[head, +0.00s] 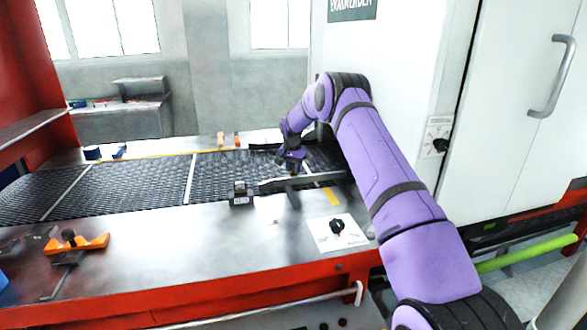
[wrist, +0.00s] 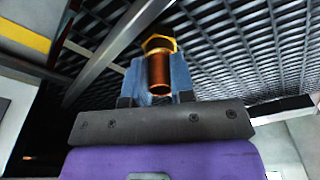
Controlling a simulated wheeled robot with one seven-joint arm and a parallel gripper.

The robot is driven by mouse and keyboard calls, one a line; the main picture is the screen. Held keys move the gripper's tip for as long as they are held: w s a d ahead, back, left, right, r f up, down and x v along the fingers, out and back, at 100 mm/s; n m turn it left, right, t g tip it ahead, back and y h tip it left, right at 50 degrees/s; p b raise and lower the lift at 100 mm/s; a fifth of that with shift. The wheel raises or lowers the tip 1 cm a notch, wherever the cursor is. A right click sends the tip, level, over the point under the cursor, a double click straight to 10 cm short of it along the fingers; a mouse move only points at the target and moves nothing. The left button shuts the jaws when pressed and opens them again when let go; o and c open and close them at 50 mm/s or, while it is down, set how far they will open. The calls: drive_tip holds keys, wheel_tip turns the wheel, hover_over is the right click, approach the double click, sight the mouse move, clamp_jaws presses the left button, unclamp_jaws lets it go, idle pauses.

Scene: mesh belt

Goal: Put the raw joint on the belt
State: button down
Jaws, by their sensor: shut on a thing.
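The raw joint, a copper tube with a brass hex nut (wrist: 160,68), is between the fingers of my gripper (wrist: 158,82) in the wrist view. My gripper is shut on it. In the head view my gripper (head: 291,163) points down over the right part of the dark mesh belt (head: 140,185), close to the white machine. The joint is too small and covered to make out clearly there. The mesh belt (wrist: 250,55) fills much of the wrist view behind the joint. I cannot tell whether the joint touches the mesh.
A metal bar (head: 300,180) runs near my gripper at the belt's front edge. A black block (head: 241,193) stands beside it. The white machine (head: 390,95) rises at the right. An orange tool (head: 78,242) lies on the front ledge. The belt's left part is clear.

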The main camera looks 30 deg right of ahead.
drive_tip(key=c, duration=1)
unclamp_jaws()
drive_tip(key=shift+f, duration=0.1)
drive_tip(key=s+a+r+n, duration=0.1)
drive_tip(key=s+a+r, duration=0.2)
drive_tip(key=r, duration=0.6)
drive_tip(key=s+a+r+n+t, duration=0.15)
drive_tip(key=s+r, duration=0.25)
drive_tip(key=r, duration=0.5)
drive_tip(key=s+a+r, duration=0.3)
drive_tip(key=a+r, duration=0.1)
drive_tip(key=r, duration=0.5)
drive_tip(key=s+a+r+n, duration=0.1)
drive_tip(key=s+a+r, duration=0.2)
drive_tip(key=s+r, duration=0.3)
drive_tip(key=s+a+r+n, duration=0.1)
drive_tip(key=s+a+r, duration=0.2)
drive_tip(key=s, duration=0.4)
drive_tip(key=s+a+f+n+t, duration=0.1)
drive_tip(key=s+a, duration=0.1)
drive_tip(key=s, duration=0.9)
drive_tip(key=s+a+f+n+t, duration=0.1)
drive_tip(key=s+a+n, duration=0.1)
drive_tip(key=s, duration=1)
drive_tip(key=s+a+f+n+t+y, duration=0.1)
drive_tip(key=s+a+n, duration=0.1)
drive_tip(key=s, duration=1)
drive_tip(key=shift+s+a+f+n, duration=0.1)
drive_tip(key=shift+a+n, duration=0.15)
drive_tip(key=shift+a, duration=0.6)
